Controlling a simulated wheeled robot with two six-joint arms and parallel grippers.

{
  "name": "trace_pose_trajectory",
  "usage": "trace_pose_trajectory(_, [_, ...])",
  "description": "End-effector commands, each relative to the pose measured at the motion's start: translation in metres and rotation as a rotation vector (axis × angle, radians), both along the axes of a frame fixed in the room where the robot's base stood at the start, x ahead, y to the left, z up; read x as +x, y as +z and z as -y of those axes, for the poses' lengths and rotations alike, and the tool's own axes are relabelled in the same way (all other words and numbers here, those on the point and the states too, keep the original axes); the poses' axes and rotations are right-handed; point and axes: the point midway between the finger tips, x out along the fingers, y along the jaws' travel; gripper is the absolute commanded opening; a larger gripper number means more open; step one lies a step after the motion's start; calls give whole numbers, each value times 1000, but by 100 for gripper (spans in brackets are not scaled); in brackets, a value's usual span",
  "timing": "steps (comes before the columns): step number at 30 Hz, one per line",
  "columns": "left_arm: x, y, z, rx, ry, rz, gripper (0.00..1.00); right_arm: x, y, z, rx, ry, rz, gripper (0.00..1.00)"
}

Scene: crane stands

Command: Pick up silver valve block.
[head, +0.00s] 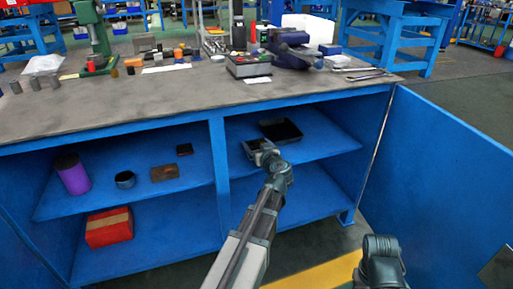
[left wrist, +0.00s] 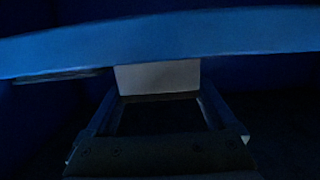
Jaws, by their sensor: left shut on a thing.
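My left gripper (head: 266,154) reaches into the right bay of the blue bench, at the upper shelf. It is shut on the silver valve block, which shows in the left wrist view as a pale grey block (left wrist: 157,77) at the far end of the fingers. In the head view the block is small and partly covered by the gripper, so its outline is hard to tell. The left wrist view is dark, and a blue bar crosses in front of the block's top. Of my right arm only a link shows at the bottom right; its gripper is not visible.
A black tray (head: 284,130) lies right behind my left gripper on the shelf (head: 325,150). The benchtop (head: 150,105) overhangs it. The left bay holds a purple cylinder (head: 72,174), a dark ring (head: 124,180), a brown block (head: 165,173) and a red box (head: 109,228).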

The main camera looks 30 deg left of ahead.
Motion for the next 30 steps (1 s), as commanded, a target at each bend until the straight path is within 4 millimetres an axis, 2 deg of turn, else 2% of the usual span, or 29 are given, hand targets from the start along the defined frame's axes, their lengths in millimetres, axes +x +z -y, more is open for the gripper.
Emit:
trace_pose_trajectory(8, [0, 15, 0, 1, 0, 0, 0, 0, 14, 0, 0, 0, 0, 50])
trace_pose_trajectory(16, [0, 42, 0, 1, 0, 0, 0, 0, 42, 0, 0, 0, 0, 50])
trace_pose_trajectory(18, [2, 38, 16, 2, -4, 0, 0, 0, 38, 0, 0, 0, 0, 50])
trace_pose_trajectory(30, [10, 47, 108, 2, -5, 0, 0, 0, 46, 0, 0, 0, 0, 50])
